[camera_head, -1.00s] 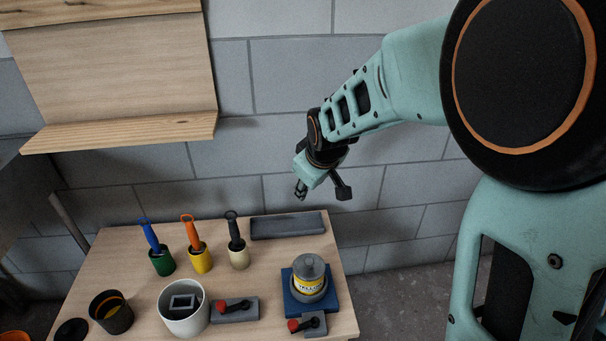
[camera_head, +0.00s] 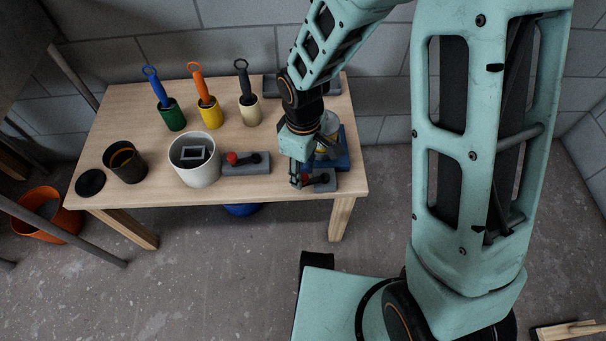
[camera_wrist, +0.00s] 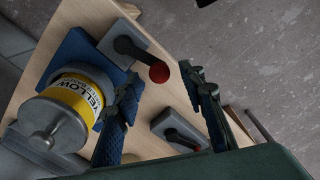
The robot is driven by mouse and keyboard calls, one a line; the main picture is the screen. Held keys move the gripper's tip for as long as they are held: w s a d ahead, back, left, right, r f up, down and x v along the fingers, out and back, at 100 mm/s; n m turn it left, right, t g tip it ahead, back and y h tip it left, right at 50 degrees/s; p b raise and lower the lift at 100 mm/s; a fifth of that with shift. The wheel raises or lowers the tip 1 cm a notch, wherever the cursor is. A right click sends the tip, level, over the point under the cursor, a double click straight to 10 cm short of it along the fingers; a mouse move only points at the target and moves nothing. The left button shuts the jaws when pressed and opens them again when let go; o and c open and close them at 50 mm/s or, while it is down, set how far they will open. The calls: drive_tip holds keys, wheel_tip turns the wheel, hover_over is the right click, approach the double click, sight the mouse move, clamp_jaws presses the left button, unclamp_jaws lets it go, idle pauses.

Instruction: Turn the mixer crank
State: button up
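A grey block (camera_wrist: 128,45) with a black crank arm and a red knob (camera_wrist: 159,73) stands against the blue base (camera_wrist: 84,56) under a can labelled YELLOW (camera_wrist: 76,99). My gripper (camera_wrist: 162,76) is open, its fingertips on either side of that red knob in the wrist view; I cannot tell whether they touch it. In the head view my gripper (camera_head: 297,181) is low over this block (camera_head: 323,180) and hides part of it. A second grey crank block (camera_head: 246,163) with a red knob (camera_head: 232,158) stands beside a white pot (camera_head: 194,174).
Green (camera_head: 172,119), yellow (camera_head: 210,117) and cream (camera_head: 250,111) cups with handled tools stand at the back of the table. A dark cup (camera_head: 125,167) and a black disc (camera_head: 90,183) are at the left. The table's front edge is close to my gripper.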

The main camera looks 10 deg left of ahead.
drive_tip(key=shift+f, duration=0.8)
drive_tip(key=shift+c, duration=0.5)
clamp_jaws()
